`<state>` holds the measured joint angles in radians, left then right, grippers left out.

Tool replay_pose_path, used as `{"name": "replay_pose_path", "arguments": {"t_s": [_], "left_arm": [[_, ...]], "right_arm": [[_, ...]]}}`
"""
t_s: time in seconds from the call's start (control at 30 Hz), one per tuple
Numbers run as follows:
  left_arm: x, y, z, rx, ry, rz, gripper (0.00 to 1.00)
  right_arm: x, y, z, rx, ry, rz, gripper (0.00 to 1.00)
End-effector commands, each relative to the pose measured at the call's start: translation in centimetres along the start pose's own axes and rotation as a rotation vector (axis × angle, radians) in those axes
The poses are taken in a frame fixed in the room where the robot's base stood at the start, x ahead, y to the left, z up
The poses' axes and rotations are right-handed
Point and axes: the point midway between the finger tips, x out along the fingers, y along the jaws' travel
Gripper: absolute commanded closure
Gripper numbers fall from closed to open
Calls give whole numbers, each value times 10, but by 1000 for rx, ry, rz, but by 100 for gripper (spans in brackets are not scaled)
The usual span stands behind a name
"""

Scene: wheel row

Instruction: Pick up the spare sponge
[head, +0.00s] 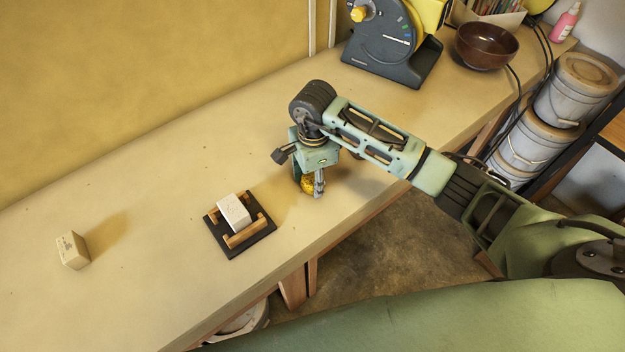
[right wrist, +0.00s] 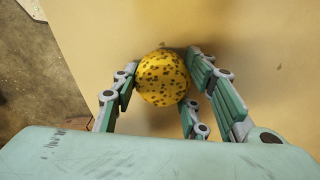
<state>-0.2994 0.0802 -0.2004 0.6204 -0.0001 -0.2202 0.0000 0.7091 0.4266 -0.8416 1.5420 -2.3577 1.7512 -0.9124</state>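The sponge (right wrist: 162,77) is a round yellow ball with dark spots. In the right wrist view it sits between the fingers of my right gripper (right wrist: 163,88), above or on the bench top. The fingertips lie at its edges on both sides; I cannot tell whether they press on it. In the head view my right gripper (head: 314,186) points down near the bench's front edge. The sponge (head: 307,184) shows there partly, behind a finger. I cannot tell if it touches the bench. My left gripper is not in view.
On the bench (head: 150,250), a white block (head: 234,211) rests on a dark board with wooden rails (head: 262,233). A beige block (head: 73,250) stands at the left. A dark wheel machine (head: 385,45) and a brown bowl (head: 487,46) are at the back. Lidded buckets (head: 577,90) stand at the right.

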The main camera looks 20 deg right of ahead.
Motion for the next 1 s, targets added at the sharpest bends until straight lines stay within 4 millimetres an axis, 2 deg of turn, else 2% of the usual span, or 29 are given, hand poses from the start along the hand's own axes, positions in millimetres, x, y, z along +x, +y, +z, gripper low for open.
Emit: {"name": "replay_pose_path", "arguments": {"t_s": [0.1,0.43,0.57,0.7,1.0], "left_arm": [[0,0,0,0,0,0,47],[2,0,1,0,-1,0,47],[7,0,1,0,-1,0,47],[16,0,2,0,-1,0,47],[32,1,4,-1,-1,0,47]], "right_arm": [[0,0,0,0,0,0,73],[-4,-1,0,0,0,-2,74],[-16,-1,-1,-1,1,-4,74],[-40,-2,-1,-2,2,-7,74],[-78,40,-57,2,4,-4,74]]}}
